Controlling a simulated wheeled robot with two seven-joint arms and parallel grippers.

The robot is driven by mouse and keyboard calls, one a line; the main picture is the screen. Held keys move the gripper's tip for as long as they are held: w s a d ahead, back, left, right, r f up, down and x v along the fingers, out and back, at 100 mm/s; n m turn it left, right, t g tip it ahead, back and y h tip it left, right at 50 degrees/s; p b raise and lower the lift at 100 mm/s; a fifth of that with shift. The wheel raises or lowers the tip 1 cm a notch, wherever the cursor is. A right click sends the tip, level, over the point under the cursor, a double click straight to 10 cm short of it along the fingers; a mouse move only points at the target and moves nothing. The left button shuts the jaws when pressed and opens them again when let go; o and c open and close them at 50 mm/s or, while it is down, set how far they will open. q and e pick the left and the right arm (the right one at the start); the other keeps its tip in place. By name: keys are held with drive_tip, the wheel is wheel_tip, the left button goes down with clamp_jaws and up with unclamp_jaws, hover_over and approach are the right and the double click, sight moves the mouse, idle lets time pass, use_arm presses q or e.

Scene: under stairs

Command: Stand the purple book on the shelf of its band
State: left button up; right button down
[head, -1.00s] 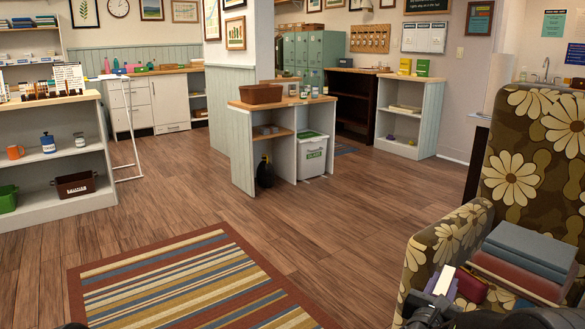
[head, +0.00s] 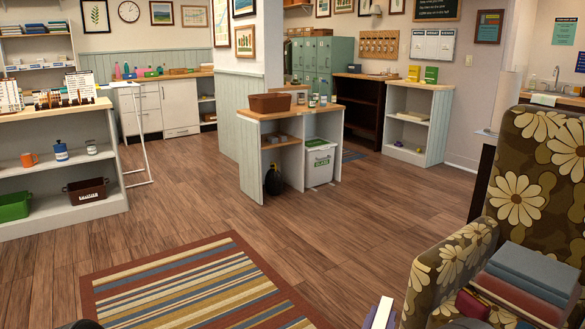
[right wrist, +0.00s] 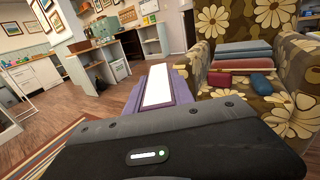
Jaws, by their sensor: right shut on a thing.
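The purple book (head: 380,313) shows at the bottom edge of the head view, its white page edge facing up. In the right wrist view the same book (right wrist: 157,87) points away from my right gripper (right wrist: 160,108), which is shut on its near end. The gripper's dark body hides that end. Several shelves are in the head view: a low white unit at the left (head: 50,190), a white unit at the back right (head: 416,156) and a wall shelf with books at the back left (head: 35,37). I cannot tell which belongs to the book's band.
A striped rug (head: 190,285) lies in front. A counter unit with a bin (head: 319,163) stands mid-room. The wooden floor between is clear.

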drive_tip(key=s+r+h+p, duration=0.1)
drive_tip(key=r+p, duration=0.1)
drive_tip(key=p, duration=0.1)
drive_tip(key=s+r+m+g+h+p, duration=0.1)
drive_tip(key=r+p, duration=0.2)
drive_tip(key=p, duration=0.1)
drive_tip(key=s+r+m+g+h+p, duration=0.1)
drive_tip(key=r+p, duration=0.1)
drive_tip(key=p, duration=0.2)
drive_tip(key=shift+s+a+r, duration=0.2)
drive_tip(key=shift+s+r, duration=0.1)
drive_tip(key=shift+s, duration=0.05)
drive_tip(key=s+d+r+m+g+h+p, duration=0.1)
drive_tip(key=s+r+m+g+h+p, duration=0.2)
drive_tip(key=p, duration=0.6)
wheel_tip(320, 180, up, 2)
drive_tip(key=s, duration=0.2)
drive_tip(key=shift+s, duration=0.35)
drive_tip(key=n+t+y, duration=0.4)
drive_tip(key=y, duration=0.1)
drive_tip(key=shift+t, duration=0.3)
